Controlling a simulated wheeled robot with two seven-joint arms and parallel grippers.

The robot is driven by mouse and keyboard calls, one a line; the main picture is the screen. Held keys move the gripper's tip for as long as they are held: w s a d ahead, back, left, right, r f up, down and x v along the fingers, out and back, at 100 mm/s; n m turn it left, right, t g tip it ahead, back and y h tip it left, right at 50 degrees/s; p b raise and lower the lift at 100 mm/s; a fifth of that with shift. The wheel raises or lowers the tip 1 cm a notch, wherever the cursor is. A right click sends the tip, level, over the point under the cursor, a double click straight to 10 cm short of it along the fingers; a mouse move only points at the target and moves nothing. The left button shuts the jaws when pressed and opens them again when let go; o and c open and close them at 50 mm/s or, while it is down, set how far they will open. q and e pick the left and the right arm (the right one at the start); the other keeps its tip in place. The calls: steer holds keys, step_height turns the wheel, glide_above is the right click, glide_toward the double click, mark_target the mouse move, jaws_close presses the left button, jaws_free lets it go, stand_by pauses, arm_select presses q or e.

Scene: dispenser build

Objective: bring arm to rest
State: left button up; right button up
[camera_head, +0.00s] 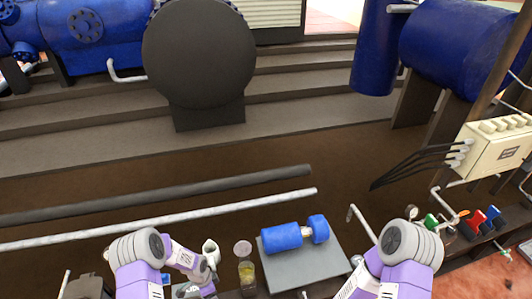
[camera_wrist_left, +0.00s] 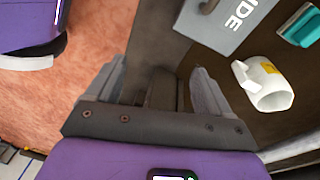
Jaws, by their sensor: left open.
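My left gripper (camera_wrist_left: 158,92) is open in the left wrist view, its two grey fingers apart with nothing held between them. Brown and dark surfaces show behind the gap. In the head view my left arm comes up at the lower left and bends toward the middle. My right arm bends at the lower right, and its gripper is not visible.
A white mug (camera_wrist_left: 268,88) lies right of my left fingers, near a grey lettered box (camera_wrist_left: 225,20). In the head view, a blue cylinder (camera_head: 282,238) rests on a grey plate (camera_head: 310,262). Beside it are a pink disc (camera_head: 243,248) and a jar (camera_head: 247,275).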

arm_select(q)
steer(key=s+d+r+n+h+p, duration=0.1)
steer(key=s+d+r+n+p, duration=0.1)
steer(key=s+d+r+n, duration=0.3)
steer(key=s+d+r+n+t+h+p, duration=0.1)
steer(key=s+d+r+n, duration=0.4)
steer(key=s+n, duration=0.5)
steer(key=s+r+p, duration=0.1)
steer(key=s, duration=0.1)
steer(key=shift+s+d+r+h, duration=0.3)
steer(key=shift+s+d+r, duration=0.05)
steer(key=shift+s+r, duration=0.05)
